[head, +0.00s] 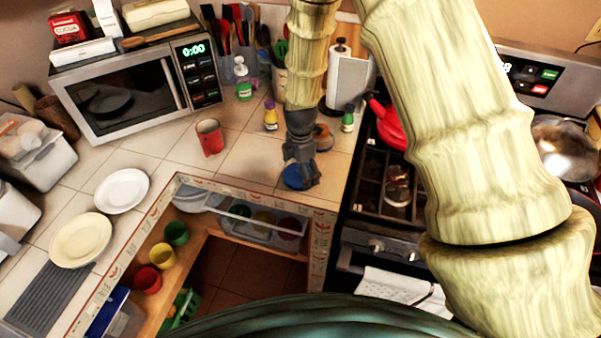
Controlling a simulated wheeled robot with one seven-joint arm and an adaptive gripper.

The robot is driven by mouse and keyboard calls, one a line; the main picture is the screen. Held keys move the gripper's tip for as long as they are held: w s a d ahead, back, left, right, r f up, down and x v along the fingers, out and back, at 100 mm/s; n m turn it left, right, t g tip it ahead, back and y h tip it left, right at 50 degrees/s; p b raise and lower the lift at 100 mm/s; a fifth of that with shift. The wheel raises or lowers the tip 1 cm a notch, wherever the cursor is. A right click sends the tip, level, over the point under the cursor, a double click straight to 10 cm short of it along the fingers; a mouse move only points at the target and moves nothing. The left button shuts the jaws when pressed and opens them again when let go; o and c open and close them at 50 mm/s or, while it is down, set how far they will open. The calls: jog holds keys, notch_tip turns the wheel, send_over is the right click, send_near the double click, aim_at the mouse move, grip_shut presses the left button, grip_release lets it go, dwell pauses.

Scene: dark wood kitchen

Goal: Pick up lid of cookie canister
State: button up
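My gripper (301,180) points down at the counter, near the inner corner beside the stove. It is small and dark in the head view, and its finger gap cannot be made out. A round blue object (290,177) lies right at the fingertips, partly hidden by them. It may be the cookie canister's lid, but I cannot tell whether the fingers touch or hold it. No other cookie canister can be made out.
A red mug (210,138), a yellow-and-purple bottle (271,117) and a small green bottle (347,119) stand nearby. A paper towel roll (340,72) stands behind. Counter tiles left of my gripper are clear.

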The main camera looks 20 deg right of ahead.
jog(key=c, duration=1.1)
jog(key=shift+s, duration=0.15)
jog(key=c, duration=0.4)
